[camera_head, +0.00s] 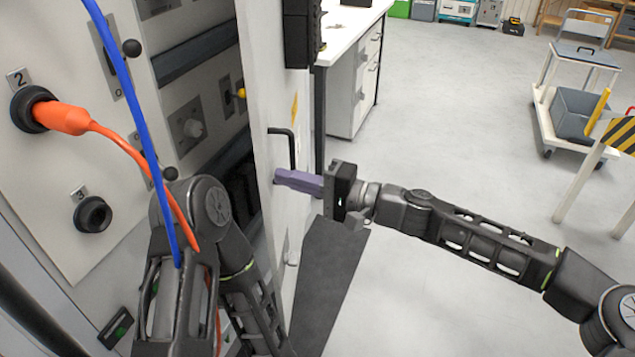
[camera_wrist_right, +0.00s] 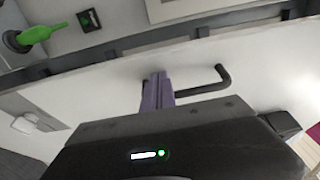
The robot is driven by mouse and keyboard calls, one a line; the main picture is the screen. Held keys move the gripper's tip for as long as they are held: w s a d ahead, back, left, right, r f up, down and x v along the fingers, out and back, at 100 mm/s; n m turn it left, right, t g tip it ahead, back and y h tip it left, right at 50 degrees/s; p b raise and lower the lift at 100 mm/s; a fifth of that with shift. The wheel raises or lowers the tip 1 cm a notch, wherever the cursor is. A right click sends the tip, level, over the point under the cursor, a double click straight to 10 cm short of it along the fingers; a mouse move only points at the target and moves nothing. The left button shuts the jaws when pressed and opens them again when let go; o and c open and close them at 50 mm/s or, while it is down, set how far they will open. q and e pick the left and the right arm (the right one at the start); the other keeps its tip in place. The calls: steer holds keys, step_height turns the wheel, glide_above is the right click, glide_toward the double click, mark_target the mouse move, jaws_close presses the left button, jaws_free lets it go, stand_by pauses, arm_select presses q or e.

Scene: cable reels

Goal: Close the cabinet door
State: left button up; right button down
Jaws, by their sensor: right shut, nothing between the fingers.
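The white cabinet door (camera_head: 262,90) stands open, jutting out from the cabinet (camera_head: 60,160) and seen at a steep angle. A black bent handle (camera_head: 291,148) is on its outer face. My right gripper (camera_head: 279,177), with purple fingers, is shut and empty, its tips at the door face just below the handle; I cannot tell if they touch. In the right wrist view the shut fingers (camera_wrist_right: 157,78) point at the white door (camera_wrist_right: 100,85), beside the handle (camera_wrist_right: 218,80). My left arm shows in front of the cabinet, but its gripper is hidden.
An orange plug (camera_head: 62,117) with its cable and a blue cable (camera_head: 130,95) hang across the cabinet front near my left arm. A white workbench (camera_head: 350,80) stands behind the door. A trolley (camera_head: 570,110) is at the right. The floor between is clear.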

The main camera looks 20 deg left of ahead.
steer(key=a+r+m+t+b, duration=0.1)
steer(key=a+t+b, duration=0.2)
steer(key=a, duration=1.3)
steer(key=shift+s+a+r+m+h+b, duration=0.25)
steer(key=shift+s+a+m+h+b, duration=0.05)
steer(key=shift+a+m+b, duration=0.15)
steer(key=shift+s, duration=0.2)
steer(key=f+v, duration=0.1)
steer(key=v, duration=0.7)
steer(key=shift+s+f+g, duration=0.25)
steer(key=shift+s+g, duration=0.1)
steer(key=shift+g, duration=0.05)
steer(key=shift+n, duration=0.25)
